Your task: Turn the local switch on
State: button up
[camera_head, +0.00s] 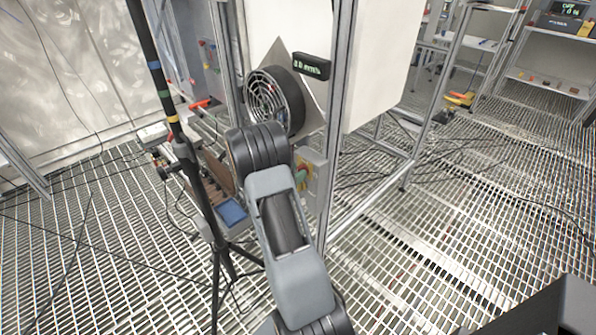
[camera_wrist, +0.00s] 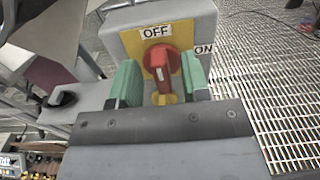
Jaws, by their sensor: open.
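The local switch is a red rotary knob (camera_wrist: 163,64) on a yellow plate (camera_wrist: 132,44), mounted on a grey box (camera_wrist: 196,20) in the wrist view. Its handle stands upright, in line with the OFF label (camera_wrist: 156,32) above it. The ON label (camera_wrist: 203,50) is to the right. My gripper (camera_wrist: 158,84) is open, with one green finger on each side of the knob. The right finger is very close to the knob; I cannot tell whether it touches. In the head view the yellow plate (camera_head: 303,177) is partly hidden behind my arm.
A fan (camera_head: 270,98) and a small green-lit display (camera_head: 311,66) sit on the frame above my arm. A black tripod pole (camera_head: 190,160) stands left of my arm. Metal uprights stand close to the switch box. The grating floor at right is mostly clear apart from cables.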

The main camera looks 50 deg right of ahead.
jog(key=shift+d, duration=0.45)
jog(key=shift+c, duration=0.3)
